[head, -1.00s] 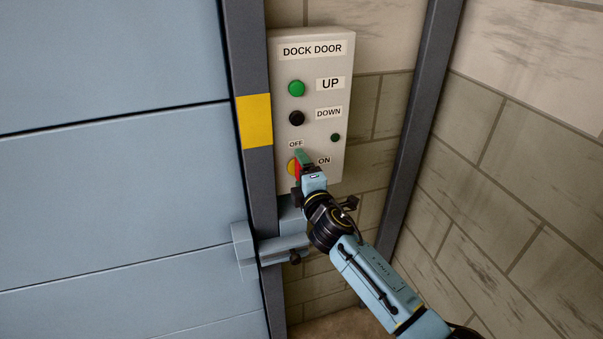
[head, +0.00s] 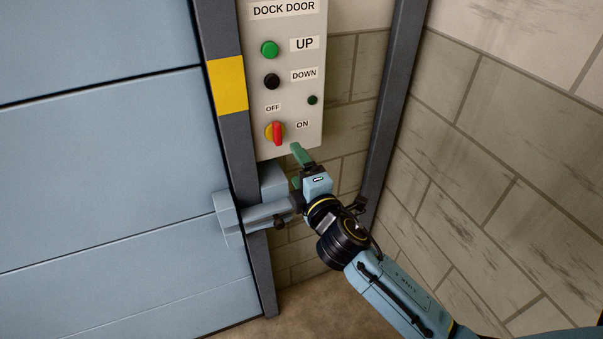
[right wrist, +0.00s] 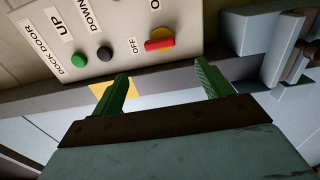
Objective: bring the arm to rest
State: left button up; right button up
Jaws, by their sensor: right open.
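My right gripper (head: 298,168) is open and empty, just below the control box's lower edge in the head view. Its two green fingers stand apart in the right wrist view (right wrist: 165,90), with nothing between them. The DOCK DOOR control box (head: 312,60) carries a red switch handle (head: 278,133) on a yellow base, between OFF and ON labels. The handle stands about upright in the head view, and the fingers are clear of it. The switch also shows in the right wrist view (right wrist: 159,42). My left gripper is not in view.
A green button (head: 269,49), a black button (head: 272,81) and a small dark green lamp (head: 312,100) sit on the box. A blue latch bracket (head: 266,211) juts out behind the gripper. The blue door (head: 100,150) is at left, a block wall (head: 500,150) at right.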

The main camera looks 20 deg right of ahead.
jog(key=shift+s, duration=0.55)
jog(key=s+d+f+m+g+b, duration=0.2)
jog(key=s+f+g, duration=0.15)
jog(key=f, duration=1.05)
jog(key=s+d+f+m+g+b, duration=0.1)
jog(key=s+f+m+g, duration=0.3)
jog(key=f, duration=0.9)
jog(key=s+d+f+m+g+b, duration=0.15)
jog(key=s+f, duration=0.45)
jog(key=f, duration=0.8)
jog(key=s+f+m+g+b, duration=0.1)
jog(key=s+f+m+g, duration=0.1)
jog(key=s+f, duration=0.5)
jog(key=s+d+f+m+g+b, duration=0.1)
jog(key=s+f, duration=0.6)
jog(key=s, duration=0.8)
jog(key=s+d+f+m+g+b, duration=0.1)
jog(key=s+f+m+g, duration=0.4)
jog(key=s, duration=0.6)
jog(key=shift+d+f+m+h+b, duration=0.25)
jog(key=shift+f+m+h+b, duration=0.1)
jog(key=shift+f+b, duration=0.45)
